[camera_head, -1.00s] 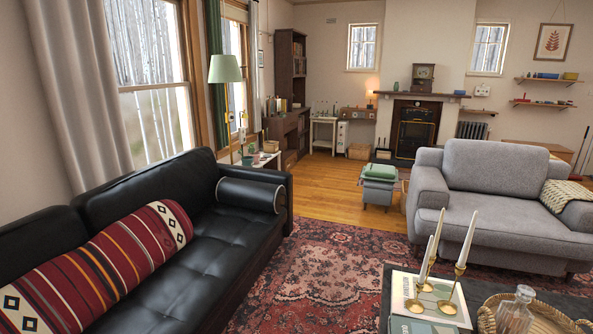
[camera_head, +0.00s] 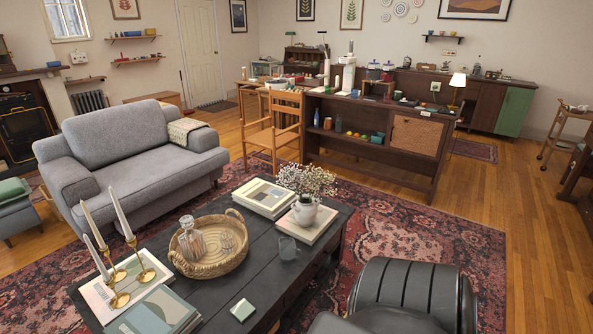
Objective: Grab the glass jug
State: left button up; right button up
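A clear glass jug (camera_head: 190,240), shaped like a decanter with a narrow neck, stands upright in a round wicker tray (camera_head: 236,262). The tray is on the dark coffee table (camera_head: 262,279). A small clear glass cup (camera_head: 287,248) stands on the same table, right of the tray. Neither of my grippers is in view.
Gold candlesticks (camera_head: 137,270) with tall candles stand on books left of the tray. A white flower pot (camera_head: 304,213) stands on a book behind the cup. A grey sofa (camera_head: 138,160) is behind the table, a black leather chair (camera_head: 405,290) in front.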

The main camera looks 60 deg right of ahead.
aim_at(291, 251)
jog(key=z, duration=2.25)
jog(key=k, duration=0.5)
jog(key=z, duration=1.1)
jog(key=i, duration=1.5)
jog(key=u, duration=1.15)
jog(key=i, duration=1.05)
jog(key=u, duration=0.95)
